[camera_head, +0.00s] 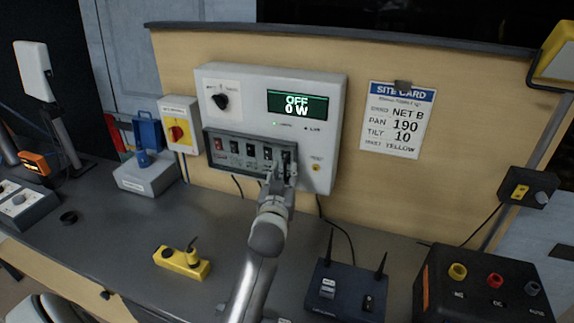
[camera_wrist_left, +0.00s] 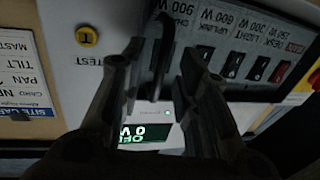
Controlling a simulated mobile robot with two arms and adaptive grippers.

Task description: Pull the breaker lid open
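The breaker lid (camera_head: 227,161) is a dark, see-through cover over a row of breaker switches, on the lower part of the white power box (camera_head: 333,118). It looks shut. Its dark handle (camera_wrist_left: 157,55) is a loop at the lid's right end, seen in the left wrist view. My left gripper (camera_head: 281,168) is at that end of the lid. In the left wrist view, my left gripper (camera_wrist_left: 160,58) has its fingers apart, one on each side of the handle; I see gaps beside it. My right gripper is out of view.
The display (camera_head: 297,104) reads OFF, 0 W. A black router (camera_head: 345,290) with two antennas and a yellow device (camera_head: 181,262) lie on the dark desk (camera_head: 120,235). A red-and-yellow switch (camera_head: 178,133) is left of the box, and a site card (camera_head: 397,120) is right of it.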

